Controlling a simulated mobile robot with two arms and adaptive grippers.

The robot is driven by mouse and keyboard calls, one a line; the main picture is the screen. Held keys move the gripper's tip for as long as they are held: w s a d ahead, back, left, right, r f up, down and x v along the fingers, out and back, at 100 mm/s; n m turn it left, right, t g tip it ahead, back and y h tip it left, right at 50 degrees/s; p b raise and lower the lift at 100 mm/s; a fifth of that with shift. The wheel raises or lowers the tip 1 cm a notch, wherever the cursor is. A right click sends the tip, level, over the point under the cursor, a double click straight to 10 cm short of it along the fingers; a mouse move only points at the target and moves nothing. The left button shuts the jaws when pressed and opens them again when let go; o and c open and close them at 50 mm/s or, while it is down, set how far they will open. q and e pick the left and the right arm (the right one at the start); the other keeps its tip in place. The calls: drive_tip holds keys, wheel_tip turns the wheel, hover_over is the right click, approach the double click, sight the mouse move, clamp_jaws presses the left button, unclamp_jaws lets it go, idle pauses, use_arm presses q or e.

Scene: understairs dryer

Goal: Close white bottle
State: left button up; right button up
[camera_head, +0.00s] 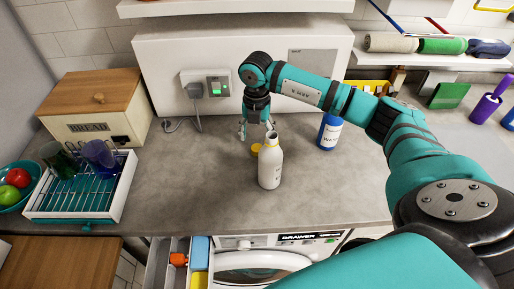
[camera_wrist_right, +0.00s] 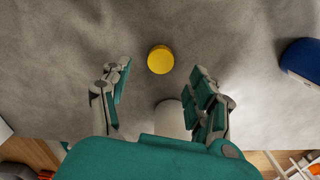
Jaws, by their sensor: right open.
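The white bottle (camera_head: 270,168) stands upright on the grey countertop, and its neck looks uncapped. A yellow cap (camera_head: 256,149) lies on the counter just behind it. My right gripper (camera_head: 256,129) points down above the counter, behind the bottle and near the cap. It is open and empty. In the right wrist view the cap (camera_wrist_right: 160,59) lies beyond the fingertips, between the two fingers' lines. Part of the white bottle (camera_wrist_right: 170,119) shows between the fingers, its lower part hidden by the gripper's body. My left gripper is not in view.
A blue bottle (camera_head: 329,133) stands to the right. A dish rack (camera_head: 75,215) with cups and a bread box (camera_head: 97,108) are at the left. A wall socket with a plug (camera_head: 206,88) is behind. The counter left of the bottle is clear.

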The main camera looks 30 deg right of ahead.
sight(257, 147)
wheel_tip(257, 147, down, 4)
drive_tip(key=shift+d+f+p, duration=0.1)
drive_tip(key=shift+f+p, duration=0.15)
drive_tip(key=shift+p, duration=0.95)
drive_tip(key=shift+f, duration=0.35)
drive_tip(key=c, duration=0.8)
